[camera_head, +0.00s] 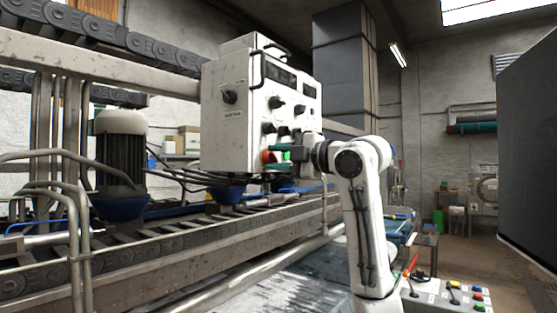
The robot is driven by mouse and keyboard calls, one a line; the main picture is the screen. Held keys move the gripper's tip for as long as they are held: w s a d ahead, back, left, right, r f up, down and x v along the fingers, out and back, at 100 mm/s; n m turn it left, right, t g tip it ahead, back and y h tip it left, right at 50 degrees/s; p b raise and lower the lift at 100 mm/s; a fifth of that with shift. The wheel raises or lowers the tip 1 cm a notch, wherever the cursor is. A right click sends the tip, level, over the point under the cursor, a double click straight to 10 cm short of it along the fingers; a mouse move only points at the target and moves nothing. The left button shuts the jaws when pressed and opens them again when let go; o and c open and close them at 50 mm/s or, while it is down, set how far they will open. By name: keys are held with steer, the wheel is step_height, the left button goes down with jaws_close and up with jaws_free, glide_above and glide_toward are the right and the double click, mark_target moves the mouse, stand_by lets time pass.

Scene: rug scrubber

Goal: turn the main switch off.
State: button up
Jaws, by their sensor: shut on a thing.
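A white control box (213,140) stands above the conveyor and has several dark knobs on its faces. One black knob (229,97) is on its left face, above a small label too small to read. My gripper (272,154) is at the lower part of the front face, with its green fingertips against the panel. It is shut on a red knob (267,157), which shows partly between and beside the fingertips. The knob's exact turn is hidden by the fingers. I cannot tell from any label which control is the main switch.
The conveyor (150,250) with metal rails runs below the box. A motor with a white cap (121,122) stands at the left. A small panel with coloured buttons (452,294) is at the lower right. A dark panel (527,150) fills the right edge.

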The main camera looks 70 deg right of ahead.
steer(key=o, duration=1)
steer(key=shift+o, duration=0.2)
steer(key=shift+s, duration=0.1)
steer(key=b+v, duration=0.1)
steer(key=v, duration=0.9)
steer(key=shift+s, duration=0.3)
steer(key=shift+a+f, duration=0.1)
